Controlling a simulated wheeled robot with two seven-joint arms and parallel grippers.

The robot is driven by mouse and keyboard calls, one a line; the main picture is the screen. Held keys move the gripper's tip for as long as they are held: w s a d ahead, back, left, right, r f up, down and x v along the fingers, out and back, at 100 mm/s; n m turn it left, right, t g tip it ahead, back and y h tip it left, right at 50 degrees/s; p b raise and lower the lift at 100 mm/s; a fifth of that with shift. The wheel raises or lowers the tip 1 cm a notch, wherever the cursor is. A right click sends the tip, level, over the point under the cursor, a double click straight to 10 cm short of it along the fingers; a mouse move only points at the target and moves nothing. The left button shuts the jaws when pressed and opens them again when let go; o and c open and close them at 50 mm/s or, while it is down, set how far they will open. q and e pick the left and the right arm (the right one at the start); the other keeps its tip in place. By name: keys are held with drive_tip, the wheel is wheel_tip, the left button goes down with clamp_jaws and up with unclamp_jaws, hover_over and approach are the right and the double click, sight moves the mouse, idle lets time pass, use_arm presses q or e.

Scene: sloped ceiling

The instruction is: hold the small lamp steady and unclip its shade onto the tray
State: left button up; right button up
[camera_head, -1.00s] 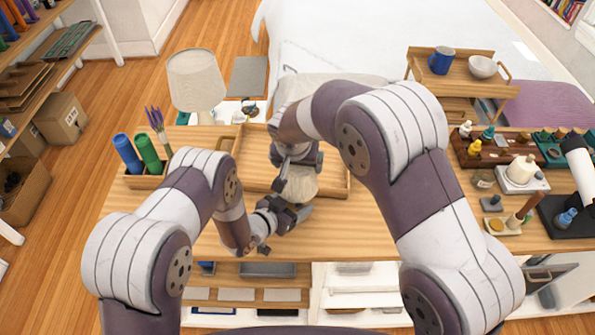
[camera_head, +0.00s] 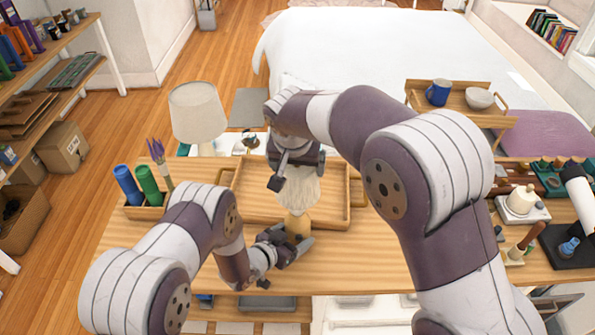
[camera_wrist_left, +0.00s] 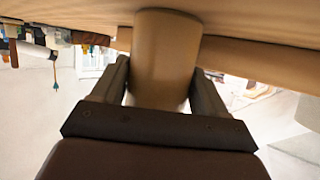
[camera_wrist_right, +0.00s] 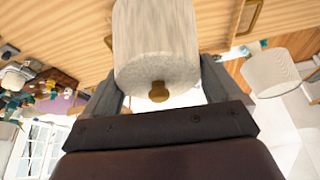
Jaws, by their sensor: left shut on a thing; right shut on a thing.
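The small lamp's tan base (camera_head: 297,226) stands at the table's front, with my left gripper (camera_head: 285,246) shut around it. The left wrist view shows the base (camera_wrist_left: 166,62) between both fingers. The pale, fluffy-looking shade (camera_head: 298,190) is directly above the base. My right gripper (camera_head: 293,172) is shut on it from above. In the right wrist view the shade (camera_wrist_right: 156,38) is between the fingers, with a brass knob (camera_wrist_right: 158,92) on its end. I cannot tell whether shade and base still touch. The wooden tray (camera_head: 248,206) lies just behind, empty where visible.
A larger lamp (camera_head: 197,112) stands behind the table at left. A pen box (camera_head: 142,212) with blue and green rolls and brushes is on the table's left. Bottles and a white pot (camera_head: 521,200) crowd the right end. My right arm covers much of the table's right middle.

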drive_tip(key=shift+r, duration=3)
use_arm(q)
drive_tip(key=o, duration=1.3)
drive_tip(key=shift+o, duration=0.2)
drive_tip(key=v, duration=1.2)
drive_tip(key=shift+a+f, duration=0.1)
use_arm(e)
drive_tip(key=shift+f, duration=0.1)
